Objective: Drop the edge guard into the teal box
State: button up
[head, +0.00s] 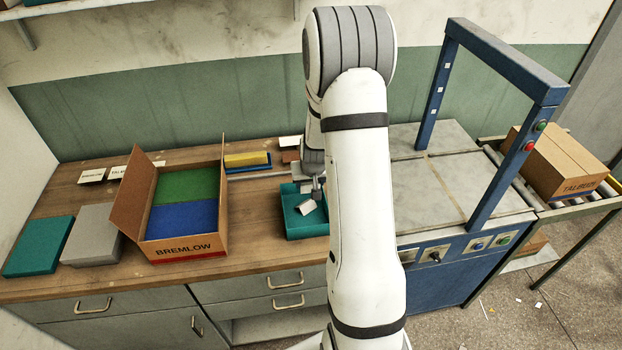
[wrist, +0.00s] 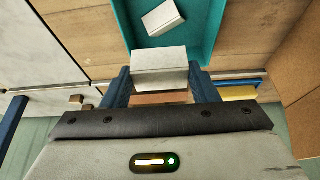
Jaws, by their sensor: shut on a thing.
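The open teal box (head: 291,226) stands on the wooden bench, right of the printed carton, partly hidden by my arm. It fills the top middle of the wrist view (wrist: 203,40). A small white block (head: 307,207) lies inside it, also seen in the wrist view (wrist: 163,17). My gripper (wrist: 160,78) is shut on a pale grey piece, the edge guard (wrist: 160,60), between its blue fingers. The guard is over the box's far edge; its height above the box is hard to judge. In the head view my arm hides much of the gripper (head: 316,184).
An open carton (head: 180,248) with green and blue contents stands left of the teal box. A grey box (head: 92,235) and a teal lidded box (head: 38,246) lie further left. Yellow and blue pieces (head: 247,160) lie behind. A blue-framed machine (head: 510,60) stands at right.

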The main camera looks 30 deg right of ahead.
jog(key=shift+f+b, duration=0.35)
jog(key=shift+f, duration=0.5)
jog(key=o, duration=1)
jog(key=shift+o, duration=0.2)
jog(key=shift+r, duration=0.1)
jog(key=v, duration=0.7)
jog(key=shift+s+r+b, duration=0.25)
jog(key=shift+r+b, duration=0.05)
jog(key=shift+b, duration=0.15)
